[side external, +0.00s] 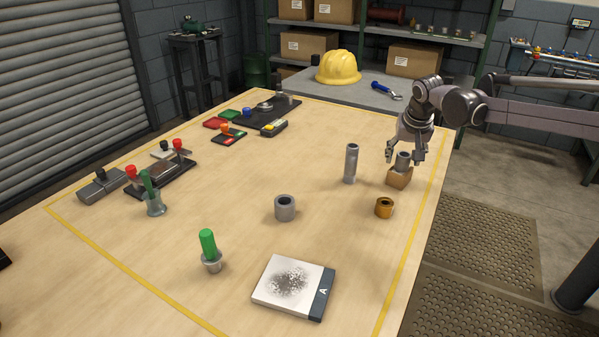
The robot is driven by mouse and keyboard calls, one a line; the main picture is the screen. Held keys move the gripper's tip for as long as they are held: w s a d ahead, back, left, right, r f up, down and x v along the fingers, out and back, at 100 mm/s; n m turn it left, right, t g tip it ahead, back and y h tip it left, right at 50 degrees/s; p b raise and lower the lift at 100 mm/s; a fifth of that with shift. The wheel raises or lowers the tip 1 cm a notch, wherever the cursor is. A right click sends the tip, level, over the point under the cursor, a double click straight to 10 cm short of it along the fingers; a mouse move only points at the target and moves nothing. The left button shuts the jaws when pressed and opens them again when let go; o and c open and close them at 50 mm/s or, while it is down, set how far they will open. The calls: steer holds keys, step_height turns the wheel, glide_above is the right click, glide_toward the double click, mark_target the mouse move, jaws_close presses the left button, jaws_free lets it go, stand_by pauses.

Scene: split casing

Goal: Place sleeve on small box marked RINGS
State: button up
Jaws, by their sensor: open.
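A small brown cardboard box (399,178) stands near the right edge of the table; no RINGS lettering can be read on it. A short grey hollow sleeve (403,160) stands upright on top of the box. My gripper (405,157) is open above the box, with its fingers on either side of the sleeve. Whether a finger touches the sleeve cannot be told from this view. Other hollow parts stand upright on the table: a tall grey tube (350,164) left of the box, a wide grey ring (285,208) and a brass ring (384,208).
A white plate marked A (290,287) with dark speckles lies at the front. Green-handled tools stand in metal holders (212,262) (156,208) on the left. Trays with coloured parts (228,135) lie farther back. The table's middle is mostly clear.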

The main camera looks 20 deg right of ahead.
steer(key=v, duration=1.1)
steer(key=s+d+r+n, duration=0.1)
steer(key=s+d+r, duration=0.1)
steer(key=s, duration=0.6)
steer(key=s+d+f+n+t+y, duration=0.1)
steer(key=s+f, duration=0.4)
steer(key=s, duration=0.6)
steer(key=s+d+f+n+t+y, duration=0.1)
steer(key=s+f, duration=0.4)
steer(key=s, duration=0.6)
steer(key=shift+s+f+n+t, duration=0.4)
steer(key=shift+n+t, duration=0.1)
steer(key=shift+n, duration=0.5)
